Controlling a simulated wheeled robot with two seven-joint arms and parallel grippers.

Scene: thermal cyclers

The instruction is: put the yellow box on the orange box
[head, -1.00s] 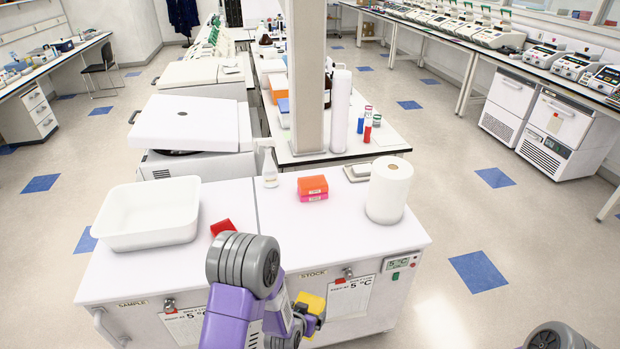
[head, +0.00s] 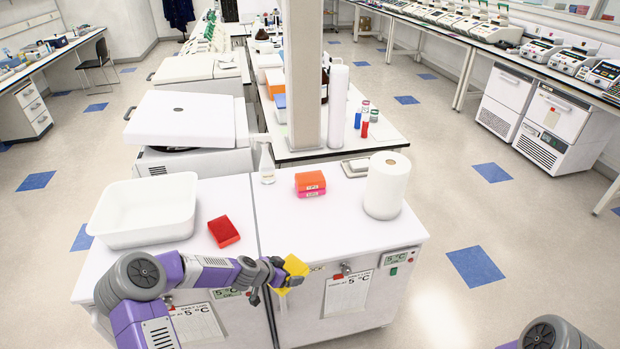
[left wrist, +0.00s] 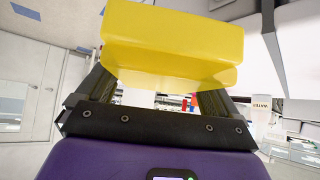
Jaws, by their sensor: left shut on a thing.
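The yellow box (head: 292,272) is held by my left gripper (head: 280,275) near the front edge of the white freezer top. In the left wrist view the yellow box (left wrist: 172,45) sits tilted between the two dark fingers of the left gripper (left wrist: 165,85). The orange box (head: 310,180) lies on the freezer top beyond the gripper, stacked on a pink box (head: 311,193). The top of the orange box is clear. My right gripper is not in view; only a bit of my right arm shows at the bottom right.
A red box (head: 223,231) lies left of the orange box. A white tray (head: 140,238) stands at the left, a paper roll (head: 386,185) at the right, a spray bottle (head: 266,163) behind. The freezer top (head: 330,228) is free in front of the orange box.

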